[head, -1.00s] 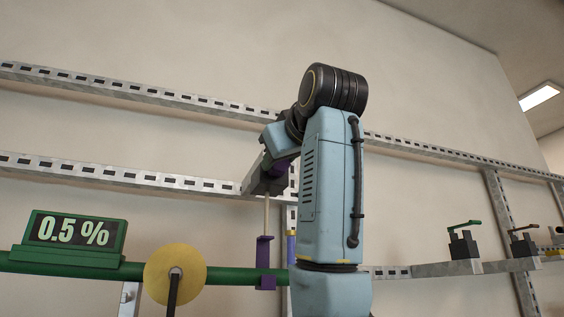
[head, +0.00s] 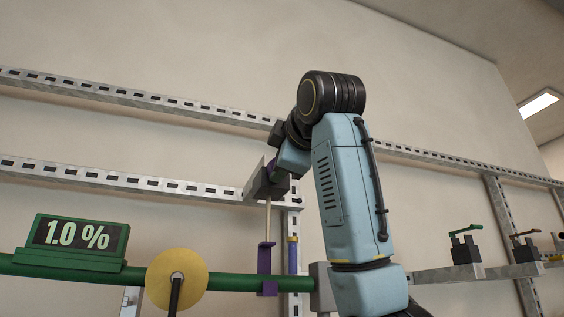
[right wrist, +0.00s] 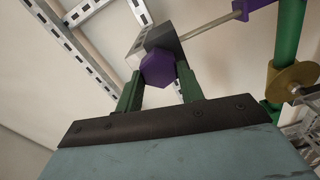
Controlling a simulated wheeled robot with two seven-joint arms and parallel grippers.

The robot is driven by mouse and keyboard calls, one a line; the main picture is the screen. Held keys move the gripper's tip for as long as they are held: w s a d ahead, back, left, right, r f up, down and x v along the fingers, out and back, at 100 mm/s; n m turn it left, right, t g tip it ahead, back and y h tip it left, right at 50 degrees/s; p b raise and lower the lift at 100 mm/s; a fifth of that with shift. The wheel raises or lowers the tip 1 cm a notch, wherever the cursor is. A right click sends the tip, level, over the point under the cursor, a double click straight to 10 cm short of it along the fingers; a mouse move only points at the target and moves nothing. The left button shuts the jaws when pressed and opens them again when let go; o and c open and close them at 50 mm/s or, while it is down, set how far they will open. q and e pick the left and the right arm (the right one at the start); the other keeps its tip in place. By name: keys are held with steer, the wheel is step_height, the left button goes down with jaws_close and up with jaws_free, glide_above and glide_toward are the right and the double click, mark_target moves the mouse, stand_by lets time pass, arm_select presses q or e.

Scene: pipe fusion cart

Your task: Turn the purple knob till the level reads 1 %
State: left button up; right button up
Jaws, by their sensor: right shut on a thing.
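The level display (head: 80,236) is a green-framed sign at the left in the head view and reads 1.0 %. The purple knob (right wrist: 157,68) is six-sided and shows in the right wrist view between the green fingers of my right gripper (right wrist: 159,88), which is shut on it. The knob sits on a grey block (head: 266,180) with a thin rod (head: 267,220) running down to a purple bracket (head: 266,262) on the green pipe. In the head view my right arm's wrist largely hides the knob and the fingers. My left gripper is not in view.
The green pipe (head: 225,282) runs across the lower left with a yellow disc (head: 191,270) on it. Slotted metal rails (head: 130,180) cross the wall. Lever valves (head: 465,244) stand on a rail at the right.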

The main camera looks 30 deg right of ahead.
steer(key=shift+n, duration=0.8)
steer(key=o, duration=1)
steer(key=shift+s, duration=0.1)
steer(key=b+v, duration=0.5)
steer(key=v, duration=0.8)
steer(key=shift+s+a, duration=0.15)
